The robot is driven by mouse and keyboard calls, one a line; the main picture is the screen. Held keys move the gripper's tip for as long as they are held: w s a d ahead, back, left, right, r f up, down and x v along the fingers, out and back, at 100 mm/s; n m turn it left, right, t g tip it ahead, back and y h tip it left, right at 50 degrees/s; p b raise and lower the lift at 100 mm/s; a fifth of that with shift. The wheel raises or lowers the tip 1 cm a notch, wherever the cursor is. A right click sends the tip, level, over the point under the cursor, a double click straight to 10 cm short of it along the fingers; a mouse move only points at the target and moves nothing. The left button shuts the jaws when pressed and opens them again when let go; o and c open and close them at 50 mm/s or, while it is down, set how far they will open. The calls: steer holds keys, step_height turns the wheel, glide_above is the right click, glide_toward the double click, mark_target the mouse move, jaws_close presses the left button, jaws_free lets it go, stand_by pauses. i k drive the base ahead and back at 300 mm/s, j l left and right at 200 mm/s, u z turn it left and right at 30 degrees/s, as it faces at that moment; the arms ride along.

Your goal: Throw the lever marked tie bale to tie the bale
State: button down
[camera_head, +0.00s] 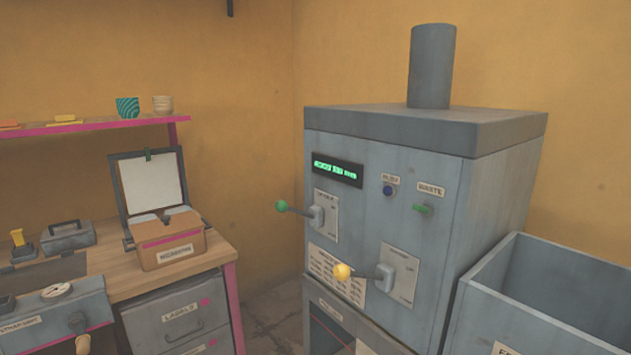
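A grey press cabinet (385,200) stands right of centre with a lit green display (338,169). On its front, a lever with a green ball (282,206) sticks out to the left from an upper plate (325,216). A lever with a yellow ball (342,271) sticks out to the left from a lower plate (400,272). The lettering on both plates is too small to read, so I cannot tell which lever is marked tie bale. No bale is clearly visible. My gripper is not in view.
A grey open bin (545,300) stands at right. At left, a wooden bench (112,283) holds a cardboard box (170,243), a clipboard (150,186) and a grey unit (50,308). Floor shows between bench and press.

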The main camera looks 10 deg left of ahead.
mark_target(281, 206)
steer(key=j, duration=1.05)
steer(key=k+j, duration=0.1)
steer(key=j, duration=0.95)
steer(key=i+z, duration=0.05)
